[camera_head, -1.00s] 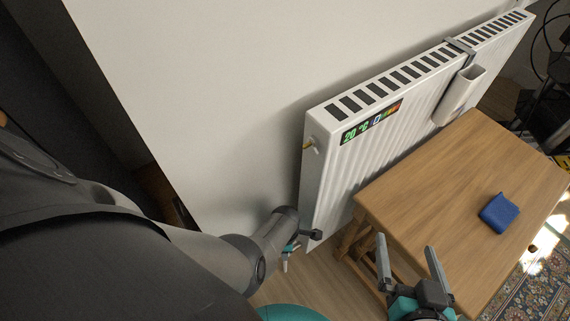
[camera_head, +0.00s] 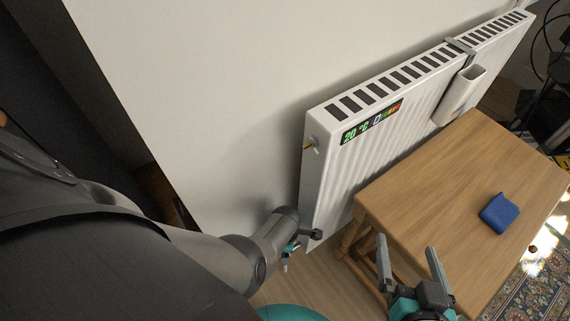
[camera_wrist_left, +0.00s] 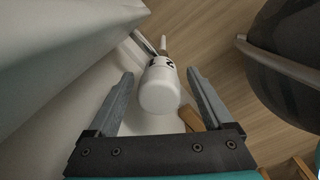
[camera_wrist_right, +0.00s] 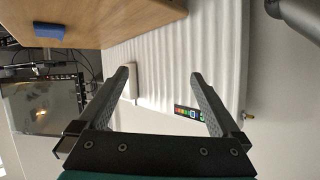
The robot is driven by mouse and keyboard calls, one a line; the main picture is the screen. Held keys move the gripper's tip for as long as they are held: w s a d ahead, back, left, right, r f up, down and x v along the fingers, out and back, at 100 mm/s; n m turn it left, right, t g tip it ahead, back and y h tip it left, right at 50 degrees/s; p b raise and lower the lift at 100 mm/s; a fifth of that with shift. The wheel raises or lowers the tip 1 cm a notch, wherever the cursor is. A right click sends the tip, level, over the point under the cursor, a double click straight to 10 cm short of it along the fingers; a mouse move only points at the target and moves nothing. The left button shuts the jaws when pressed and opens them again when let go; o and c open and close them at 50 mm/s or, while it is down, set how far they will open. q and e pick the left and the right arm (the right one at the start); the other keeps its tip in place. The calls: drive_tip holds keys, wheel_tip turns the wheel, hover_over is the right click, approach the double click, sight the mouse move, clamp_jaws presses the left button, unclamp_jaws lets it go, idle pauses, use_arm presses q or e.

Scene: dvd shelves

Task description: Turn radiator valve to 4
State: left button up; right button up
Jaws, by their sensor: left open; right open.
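The white radiator (camera_head: 375,130) hangs on the wall, with a small display strip (camera_head: 371,121) near its top left corner. In the left wrist view a white, rounded valve knob (camera_wrist_left: 160,88) with a dark mark, perhaps a digit, at its far end sits between the open fingers of my left gripper (camera_wrist_left: 158,82). The fingers stand apart from it on both sides. In the head view my left arm hides the knob and most of that gripper. My right gripper (camera_head: 409,257) is open and empty in front of the wooden table; its wrist view also shows the radiator (camera_wrist_right: 165,60).
A wooden table (camera_head: 440,190) stands close to the radiator's front, with a blue object (camera_head: 499,213) on it. A white holder (camera_head: 459,95) hangs on the radiator. A patterned rug (camera_head: 530,285) lies at the lower right. Bare wall is left of the radiator.

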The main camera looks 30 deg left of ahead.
use_arm(q)
drive_tip(key=shift+r, duration=0.1)
use_arm(e)
drive_tip(key=shift+d, duration=0.1)
